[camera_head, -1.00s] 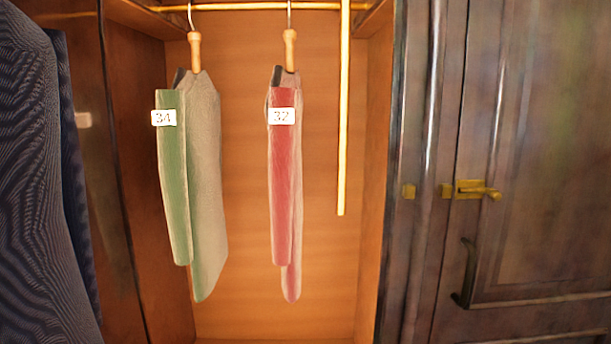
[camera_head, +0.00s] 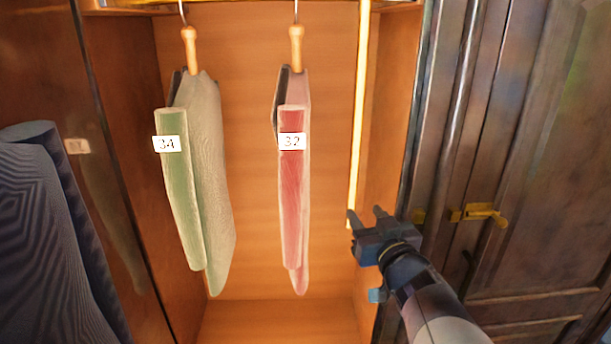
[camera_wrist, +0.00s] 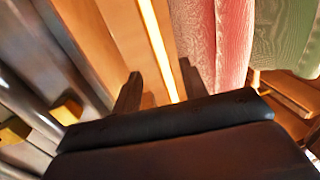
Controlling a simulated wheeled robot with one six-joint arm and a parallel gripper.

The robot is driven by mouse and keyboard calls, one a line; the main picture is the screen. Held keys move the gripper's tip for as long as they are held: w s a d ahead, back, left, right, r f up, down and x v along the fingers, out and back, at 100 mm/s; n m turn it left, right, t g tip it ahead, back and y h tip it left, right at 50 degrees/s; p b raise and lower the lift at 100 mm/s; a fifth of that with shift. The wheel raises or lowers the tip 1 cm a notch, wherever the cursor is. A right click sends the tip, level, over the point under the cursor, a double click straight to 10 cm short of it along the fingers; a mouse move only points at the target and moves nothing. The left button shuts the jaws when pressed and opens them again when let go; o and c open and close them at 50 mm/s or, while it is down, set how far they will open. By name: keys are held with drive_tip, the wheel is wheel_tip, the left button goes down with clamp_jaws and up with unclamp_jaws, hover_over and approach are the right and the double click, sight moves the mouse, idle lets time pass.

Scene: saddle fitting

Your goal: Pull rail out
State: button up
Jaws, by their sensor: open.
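A thin gold rod (camera_head: 360,110) hangs down at the right side of the open wardrobe. Only a short gold piece of the rail (camera_head: 140,2) shows at the top edge. My gripper (camera_head: 365,212) is open at the rod's lower end, and one finger overlaps that end in the head view. In the wrist view, the rod (camera_wrist: 157,45) runs between the two open fingers of my gripper (camera_wrist: 160,70). I cannot tell whether a finger touches it. The gripper body hides its lower part there.
A green garment (camera_head: 180,200) tagged 34 and a red garment (camera_head: 292,200) tagged 32 hang on wooden hangers left of the rod. A dark door (camera_head: 540,200) with a brass latch (camera_head: 480,212) stands right. Dark striped cloth (camera_head: 50,240) is at lower left.

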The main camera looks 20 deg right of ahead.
sight(354, 199)
drive_tip(key=w, duration=0.7)
drive_tip(key=w+d, duration=0.1)
drive_tip(key=w, duration=0.2)
drive_tip(key=shift+w+f, duration=0.1)
drive_tip(key=shift+w, duration=0.05)
clamp_jaws()
idle(0.4)
